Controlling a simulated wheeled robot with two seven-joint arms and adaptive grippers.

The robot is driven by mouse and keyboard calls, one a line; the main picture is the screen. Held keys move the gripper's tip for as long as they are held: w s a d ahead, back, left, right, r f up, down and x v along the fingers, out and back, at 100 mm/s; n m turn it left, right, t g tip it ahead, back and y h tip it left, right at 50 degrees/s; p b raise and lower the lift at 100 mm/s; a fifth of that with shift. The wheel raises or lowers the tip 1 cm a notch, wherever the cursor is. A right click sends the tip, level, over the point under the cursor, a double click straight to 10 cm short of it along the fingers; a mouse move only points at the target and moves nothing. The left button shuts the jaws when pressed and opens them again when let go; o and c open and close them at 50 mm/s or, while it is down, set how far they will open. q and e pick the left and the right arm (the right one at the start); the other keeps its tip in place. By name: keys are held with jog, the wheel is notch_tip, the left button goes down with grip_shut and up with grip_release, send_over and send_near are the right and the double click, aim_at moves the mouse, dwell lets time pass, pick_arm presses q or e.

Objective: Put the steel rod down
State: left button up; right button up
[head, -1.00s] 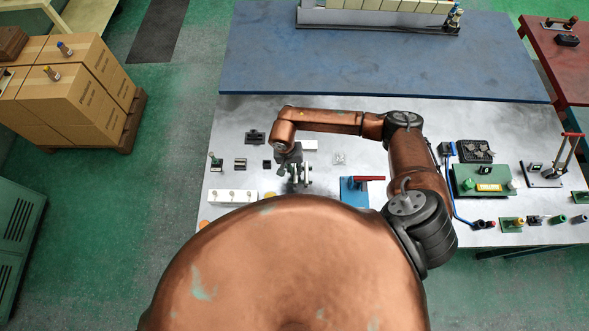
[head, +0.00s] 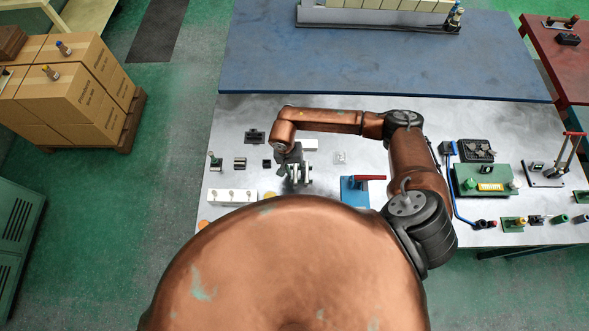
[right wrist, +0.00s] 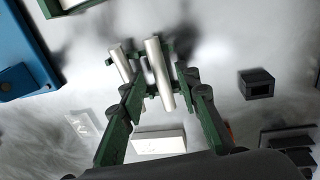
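A bright steel rod (right wrist: 158,76) lies between the fingers of my right gripper (right wrist: 160,76) in the right wrist view. Gaps show on both sides of it, so the fingers look open and not closed on it. A second steel rod (right wrist: 121,62) lies just to the left, partly behind the left finger. Green holder parts show around and under the rods; how the rods are seated is partly hidden. In the head view my right gripper (head: 294,167) is low over the grey table, largely covering the rods. My left gripper is not in view.
A white block (right wrist: 158,140) and a dark block (right wrist: 257,83) are near the gripper. A blue fixture with a red handle (head: 355,190) stands to the right, and a white three-knob block (head: 232,196) to the left. The blue mat (head: 380,60) behind is mostly bare.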

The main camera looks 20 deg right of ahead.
jog(key=shift+r+p, duration=0.35)
jog(key=shift+r, duration=0.05)
notch_tip(320, 180, up, 12)
jog(key=a+b, duration=0.1)
jog(key=b, duration=0.1)
jog(key=shift+w+a, duration=0.35)
jog(key=shift+w, duration=0.05)
